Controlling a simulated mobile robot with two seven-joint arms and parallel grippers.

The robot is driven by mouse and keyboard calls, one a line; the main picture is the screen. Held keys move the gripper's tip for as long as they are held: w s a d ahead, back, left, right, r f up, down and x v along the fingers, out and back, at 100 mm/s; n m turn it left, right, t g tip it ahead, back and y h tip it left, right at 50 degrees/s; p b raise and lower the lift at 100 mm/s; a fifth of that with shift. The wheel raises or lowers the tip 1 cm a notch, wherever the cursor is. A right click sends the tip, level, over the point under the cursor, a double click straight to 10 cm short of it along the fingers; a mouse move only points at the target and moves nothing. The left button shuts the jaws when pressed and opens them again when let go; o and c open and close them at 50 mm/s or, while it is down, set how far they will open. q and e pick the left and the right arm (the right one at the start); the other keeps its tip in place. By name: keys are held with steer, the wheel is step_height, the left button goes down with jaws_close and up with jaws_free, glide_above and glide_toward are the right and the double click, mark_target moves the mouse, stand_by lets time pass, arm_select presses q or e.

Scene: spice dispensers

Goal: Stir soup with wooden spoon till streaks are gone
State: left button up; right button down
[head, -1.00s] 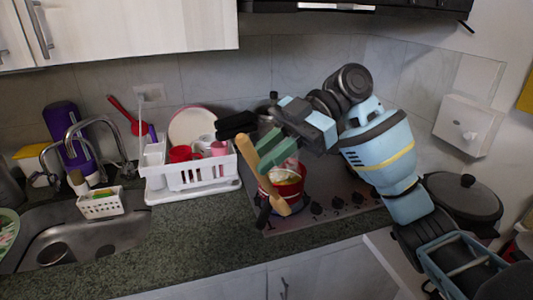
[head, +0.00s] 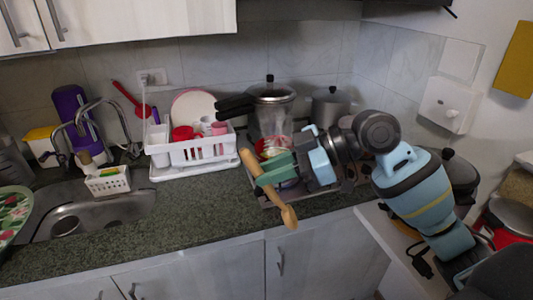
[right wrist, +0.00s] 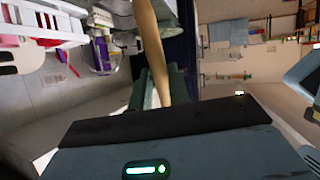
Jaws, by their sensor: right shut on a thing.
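The wooden spoon (head: 281,204) is gripped near its middle by my right gripper (head: 268,173). It slants from upper left to lower right, its lower end over the counter's front edge in the head view. In the right wrist view the spoon (right wrist: 151,38) runs up between the green fingers (right wrist: 152,92). The pot with the soup (head: 272,147) is behind the gripper on the stove; only a little of it and its bright contents shows, the rest hidden by the gripper. The spoon looks outside the pot. I cannot make out streaks. My left gripper is not in view.
A silver pressure cooker (head: 274,95) and a grey lidded pot (head: 331,105) stand behind on the stove. A white dish rack (head: 205,150) is to the left, then the sink (head: 88,218). The counter (head: 180,210) in front of the rack is clear.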

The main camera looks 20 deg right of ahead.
steer(key=w+d+f+m+t+h, duration=0.1)
steer(key=f+m+t+h, duration=0.1)
steer(key=f+m+h, duration=0.1)
steer(key=w+d+f+m+t+h, duration=0.1)
steer(key=f+m+t+h, duration=0.2)
steer(key=f+m+h, duration=0.1)
steer(key=d+f+m+t+h, duration=0.1)
steer(key=f+m+t+h, duration=0.2)
steer(key=f+m, duration=0.2)
steer(key=shift+w+d+f+m+h, duration=0.25)
steer(key=shift+w+f+m+h, duration=0.15)
steer(key=shift+f, duration=0.3)
steer(key=shift+w+d+f+m+h, duration=0.15)
steer(key=shift+d+f+m+h, duration=0.05)
steer(key=shift+f+m+h, duration=0.4)
